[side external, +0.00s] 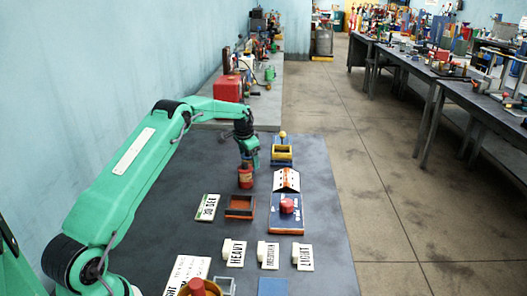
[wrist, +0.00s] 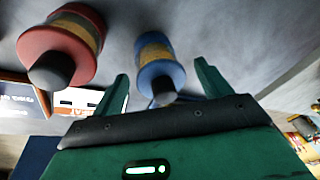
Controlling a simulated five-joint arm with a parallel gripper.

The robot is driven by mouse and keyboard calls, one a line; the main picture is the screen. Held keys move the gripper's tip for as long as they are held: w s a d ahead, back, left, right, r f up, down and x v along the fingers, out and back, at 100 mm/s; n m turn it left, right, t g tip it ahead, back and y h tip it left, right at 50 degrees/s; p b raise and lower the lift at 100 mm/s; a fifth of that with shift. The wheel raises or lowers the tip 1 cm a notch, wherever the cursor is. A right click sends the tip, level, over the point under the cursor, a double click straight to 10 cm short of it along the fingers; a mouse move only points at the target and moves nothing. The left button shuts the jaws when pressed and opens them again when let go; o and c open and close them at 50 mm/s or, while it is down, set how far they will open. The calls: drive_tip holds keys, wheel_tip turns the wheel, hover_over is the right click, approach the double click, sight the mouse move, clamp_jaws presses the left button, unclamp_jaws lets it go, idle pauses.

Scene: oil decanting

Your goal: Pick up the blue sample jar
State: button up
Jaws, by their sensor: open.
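The blue sample jar (wrist: 155,48) has a yellowish band and a dark, rounded end facing the wrist camera. In the wrist view it lies between the two green fingers of my gripper (wrist: 161,70), nearer the far side of the opening. I cannot tell whether a finger touches it. My gripper is open. In the side external view my gripper (side external: 249,152) is low over the table, just behind a red jar (side external: 245,178). I cannot make out the blue jar there. The red jar also shows in the wrist view (wrist: 62,38), left of the blue one.
A red-brown tray (side external: 240,212) is in front of the red jar. A blue and yellow tray (side external: 282,163) stands at the back right. A panel with a red knob (side external: 287,206) is to the right. Cards marked HEAVY (side external: 235,254), MEDIUM (side external: 268,254) and LIGHT (side external: 303,257) stand in front.

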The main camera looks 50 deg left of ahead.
idle(0.4)
drive_tip(key=c, duration=1.2)
drive_tip(key=shift+r, duration=0.15)
drive_tip(key=shift+r, duration=0.55)
drive_tip(key=c, duration=0.4)
drive_tip(key=shift+o, duration=0.2)
wheel_tip(320, 180, up, 3)
drive_tip(key=shift+f, duration=0.1)
drive_tip(key=s+d+r, duration=0.1)
drive_tip(key=d+r, duration=0.6)
drive_tip(key=d, duration=0.4)
drive_tip(key=shift+d, duration=0.3)
